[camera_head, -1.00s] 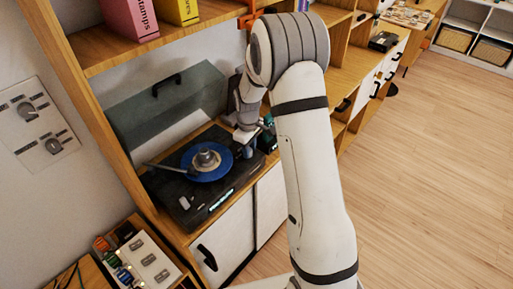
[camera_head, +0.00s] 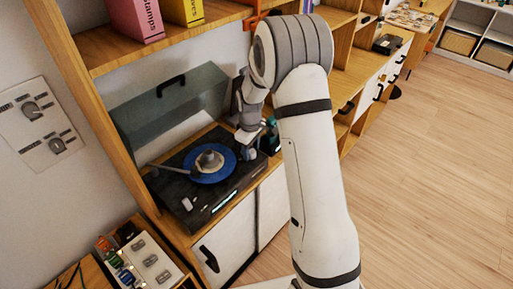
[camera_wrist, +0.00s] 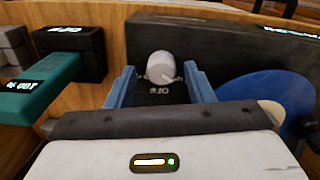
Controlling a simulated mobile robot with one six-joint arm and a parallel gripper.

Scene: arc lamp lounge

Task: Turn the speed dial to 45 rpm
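The turntable (camera_head: 178,206) is a dark deck with its lid raised and a blue record (camera_head: 222,172) on it; the record also shows in the wrist view (camera_wrist: 268,92). The speed dial (camera_wrist: 161,66) is a pale round knob on the dark deck. An upside-down OFF label sits just below it in the wrist view; which mark the dial points at is hard to tell. My gripper (camera_wrist: 160,80) is open, its two blue fingers on either side of the dial with gaps showing. In the head view my gripper (camera_head: 248,140) is at the deck's right corner.
A teal-and-dark object (camera_wrist: 50,85) with labels stands close to the left of my gripper. The raised lid (camera_head: 165,110) is behind the deck. Shelf boards with binders (camera_head: 135,18) are above. A box of small items (camera_head: 140,255) is at lower left.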

